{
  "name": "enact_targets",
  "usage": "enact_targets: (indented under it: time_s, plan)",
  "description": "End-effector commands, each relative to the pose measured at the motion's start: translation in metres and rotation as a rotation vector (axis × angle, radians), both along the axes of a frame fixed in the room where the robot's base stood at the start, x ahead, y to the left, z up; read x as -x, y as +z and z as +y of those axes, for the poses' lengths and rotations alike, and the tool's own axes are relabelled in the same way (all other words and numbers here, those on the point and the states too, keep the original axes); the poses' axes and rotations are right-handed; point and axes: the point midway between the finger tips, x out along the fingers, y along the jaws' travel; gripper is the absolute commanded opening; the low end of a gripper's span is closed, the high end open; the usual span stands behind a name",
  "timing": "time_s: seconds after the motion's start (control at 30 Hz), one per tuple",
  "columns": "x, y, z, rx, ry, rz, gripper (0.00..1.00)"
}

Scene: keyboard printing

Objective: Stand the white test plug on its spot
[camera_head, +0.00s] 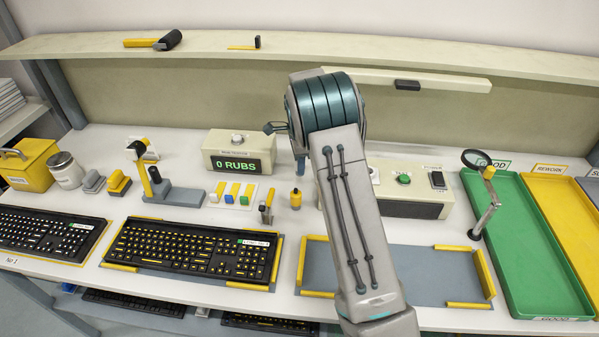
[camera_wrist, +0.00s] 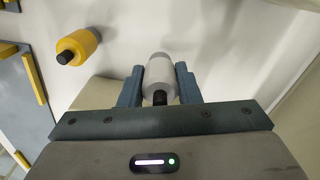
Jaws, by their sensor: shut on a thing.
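The white test plug (camera_wrist: 159,72), a pale cylinder with a black tip, is in the wrist view between the two blue-grey fingers of my gripper (camera_wrist: 160,74). My gripper is shut on it, and the black tip points toward the palm. In the head view my arm hides the plug and most of the gripper. A yellow plug with a black tip (camera_head: 295,199) stands on the table just left of my arm; it also shows in the wrist view (camera_wrist: 78,46), apart from my gripper. I cannot make out the white plug's spot.
The cream box with a green button (camera_head: 410,195) stands right of my arm. The "0 RUBS" counter (camera_head: 238,153) is to the left. An empty grey mat with yellow corners (camera_head: 425,275) lies in front. A magnifier (camera_head: 484,190) stands beside the green tray (camera_head: 535,255).

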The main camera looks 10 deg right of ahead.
Motion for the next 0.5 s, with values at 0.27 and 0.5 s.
enact_targets:
  time_s: [0.27,0.5]
  plan:
    - [0.000,-0.029,-0.001,0.000,-0.001,0.003,0.00]
    - [0.000,-0.041,-0.001,0.000,-0.001,-0.001,0.00]
